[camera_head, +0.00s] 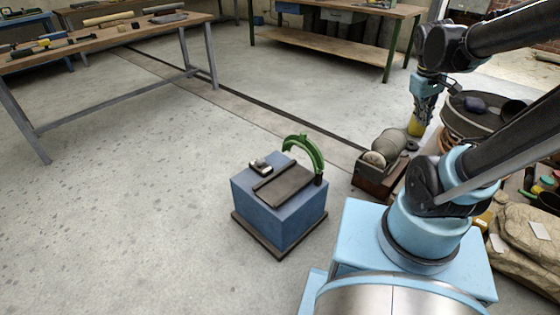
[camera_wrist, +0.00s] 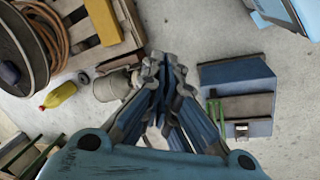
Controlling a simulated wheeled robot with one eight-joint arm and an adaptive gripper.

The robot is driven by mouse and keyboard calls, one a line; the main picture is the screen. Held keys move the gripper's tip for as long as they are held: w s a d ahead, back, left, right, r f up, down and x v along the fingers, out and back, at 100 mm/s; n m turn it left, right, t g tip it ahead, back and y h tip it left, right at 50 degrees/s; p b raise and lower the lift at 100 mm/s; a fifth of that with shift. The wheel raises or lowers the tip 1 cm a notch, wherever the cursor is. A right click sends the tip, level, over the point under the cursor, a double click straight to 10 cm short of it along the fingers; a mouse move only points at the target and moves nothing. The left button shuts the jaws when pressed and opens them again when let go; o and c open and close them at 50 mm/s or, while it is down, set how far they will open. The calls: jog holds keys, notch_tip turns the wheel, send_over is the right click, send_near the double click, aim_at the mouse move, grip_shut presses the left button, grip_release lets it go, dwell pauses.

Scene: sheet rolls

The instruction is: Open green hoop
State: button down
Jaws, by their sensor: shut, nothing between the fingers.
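The green hoop (camera_head: 306,149) is a curved band at the back right of a blue box (camera_head: 262,212) on the floor. Its lower right end meets a dark mount at the box's right edge, and it arches up and to the left. In the wrist view the hoop (camera_wrist: 214,110) is a thin green strip on the blue box (camera_wrist: 259,126), right of my gripper (camera_wrist: 165,68). My gripper is shut and empty, its fingers together. In the head view my gripper (camera_head: 424,103) hangs at the upper right, well apart from the hoop.
The box top carries a dark plate (camera_head: 283,186) and a small metal part (camera_head: 261,166). A crate (camera_head: 377,182) with a grey roll stands right of the box. A wooden workbench (camera_head: 100,42) is at upper left. The floor left of the box is clear.

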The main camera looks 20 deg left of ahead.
jog(key=w+a+f+n+t+h, duration=0.35)
jog(key=w+a+n, duration=0.65)
jog(key=w+a, duration=1.05)
jog(key=s+a+f+n+t, duration=0.15)
jog(key=a+f+n, duration=0.25)
jog(key=a+f, duration=0.75)
jog(key=a+f+n+t, duration=0.2)
jog(key=a+f+n, duration=0.45)
jog(key=a, duration=0.85)
jog(key=s+a+f+n+t, duration=0.2)
jog(key=s+a+f, duration=0.25)
jog(key=f, duration=0.55)
jog(key=s+a+f+n+t, duration=0.2)
jog(key=s+a+f, duration=0.3)
jog(key=f, duration=0.4)
jog(key=shift+m, duration=0.25)
jog(key=x, duration=0.6)
jog(key=d+x, duration=0.1)
jog(key=x, duration=0.1)
jog(key=shift+d+f, duration=0.15)
jog(key=shift+f, duration=0.25)
